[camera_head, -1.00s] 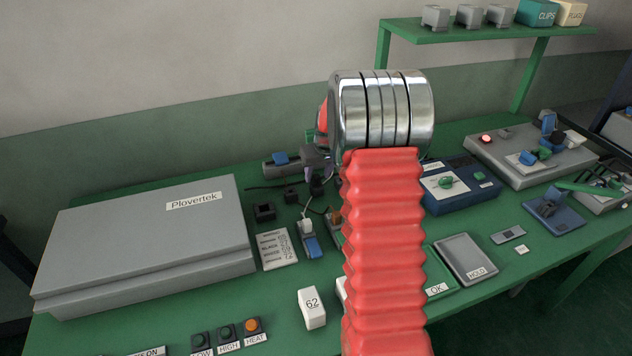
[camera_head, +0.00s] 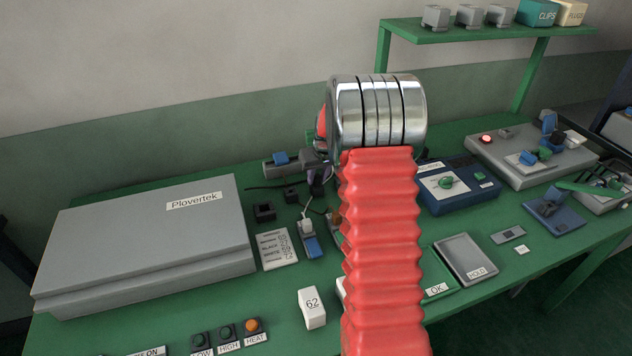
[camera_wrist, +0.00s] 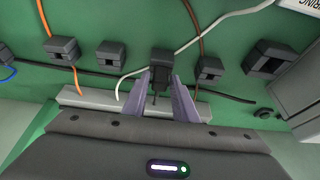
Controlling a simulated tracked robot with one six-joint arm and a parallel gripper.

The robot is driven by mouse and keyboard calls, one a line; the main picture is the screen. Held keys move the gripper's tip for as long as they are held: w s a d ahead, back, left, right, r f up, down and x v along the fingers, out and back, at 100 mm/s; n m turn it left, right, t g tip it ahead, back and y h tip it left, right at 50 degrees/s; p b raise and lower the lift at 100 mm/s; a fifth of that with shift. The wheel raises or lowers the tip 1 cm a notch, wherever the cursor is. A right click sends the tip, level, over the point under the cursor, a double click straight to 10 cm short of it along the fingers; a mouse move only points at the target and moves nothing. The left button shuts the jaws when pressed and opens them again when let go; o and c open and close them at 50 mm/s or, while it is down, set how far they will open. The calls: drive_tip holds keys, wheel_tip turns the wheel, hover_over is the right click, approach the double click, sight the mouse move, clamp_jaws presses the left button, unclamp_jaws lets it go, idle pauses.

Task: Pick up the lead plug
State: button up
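My gripper (camera_wrist: 161,88) points at the green bench, with its two pale purple fingers apart on either side of a small dark block (camera_wrist: 161,62). I cannot tell whether the fingers touch this block. A white lead (camera_wrist: 222,27) meets the block from the right and appears again on its left. I cannot tell for sure that this block is the lead plug. In the head view my red arm hides much of this area. There a white lead also runs down to a white-and-blue piece (camera_head: 308,238) on the bench.
Dark blocks (camera_wrist: 62,48) (camera_wrist: 110,55) (camera_wrist: 209,68) (camera_wrist: 268,58) stand around the fingers, some with orange or brown leads. A grey Plovertek case (camera_head: 150,235) fills the bench's left. A blue box (camera_head: 460,188) stands right of my arm. A green shelf (camera_head: 480,30) is behind.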

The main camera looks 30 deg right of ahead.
sight(318, 176)
clamp_jaws()
idle(0.5)
wheel_tip(318, 176, up, 10)
idle(0.6)
idle(0.4)
